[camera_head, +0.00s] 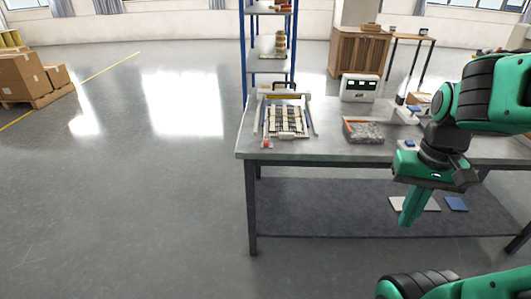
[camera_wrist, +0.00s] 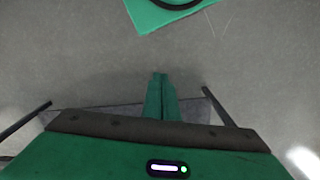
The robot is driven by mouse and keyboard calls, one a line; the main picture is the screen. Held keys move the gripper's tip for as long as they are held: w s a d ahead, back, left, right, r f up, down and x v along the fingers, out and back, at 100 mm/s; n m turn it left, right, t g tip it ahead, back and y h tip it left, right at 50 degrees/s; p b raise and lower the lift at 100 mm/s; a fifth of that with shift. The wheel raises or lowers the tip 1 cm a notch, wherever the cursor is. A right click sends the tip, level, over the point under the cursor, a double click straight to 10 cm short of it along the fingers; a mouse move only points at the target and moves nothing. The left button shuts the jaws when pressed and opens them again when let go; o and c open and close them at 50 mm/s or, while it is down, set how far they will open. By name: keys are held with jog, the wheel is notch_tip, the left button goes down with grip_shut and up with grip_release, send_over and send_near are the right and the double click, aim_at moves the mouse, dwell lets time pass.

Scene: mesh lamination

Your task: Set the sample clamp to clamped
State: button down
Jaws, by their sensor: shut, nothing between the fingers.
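A frame-like fixture (camera_head: 286,121) with pale slats lies at the left end of the workbench (camera_head: 330,151). A small red part (camera_head: 266,144) sits at its front left corner. I cannot tell at this size which part is the sample clamp or how it is set. My gripper (camera_head: 405,221) hangs pointing down in front of the bench, well to the right of the fixture and touching nothing. Its green fingers are together and empty. In the wrist view the fingertips (camera_wrist: 160,76) meet over bare grey floor, and the fixture does not show there.
On the bench, an open tray (camera_head: 364,131) with grey contents and a white boxy device (camera_head: 359,88) stand right of the fixture. A blue shelf rack (camera_head: 270,45) rises behind it. The floor left of the bench is clear up to cardboard boxes (camera_head: 25,76).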

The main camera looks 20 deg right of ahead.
jog(key=w+d+f+n+t+h, duration=0.1)
jog(key=w+f+n+h, duration=0.3)
jog(key=w, duration=0.3)
jog(key=w+d+f+n+t+h, duration=0.1)
jog(key=w+f+n+h, duration=0.2)
jog(key=w+f+n, duration=0.4)
jog(key=w+d+f+n+h, duration=0.25)
jog(key=w+n, duration=0.25)
jog(key=w, duration=0.3)
jog(key=w+a+n+t+h, duration=0.1)
jog(key=w+a+n+t, duration=0.7)
jog(key=w+a+n, duration=0.35)
jog(key=w+a+f+n+t+y, duration=0.1)
jog(key=w+a+n+t+y, duration=0.15)
jog(key=a+n, duration=0.4)
jog(key=w+a+f+n+t+y, duration=0.1)
jog(key=a+f+n+t+y, duration=0.15)
jog(key=a+n+t, duration=0.4)
jog(key=shift+w+d+r+m+g, duration=0.3)
jog(key=shift+w+r+g, duration=0.2)
jog(key=shift+w, duration=1.3)
jog(key=shift+w+d+r+m+g, duration=0.2)
jog(key=shift+w+r+g, duration=0.35)
jog(key=shift+w, duration=1.25)
jog(key=shift+w+d+r+m+g, duration=0.2)
jog(key=shift+w+r+m+g, duration=0.3)
jog(key=shift+w, duration=1.3)
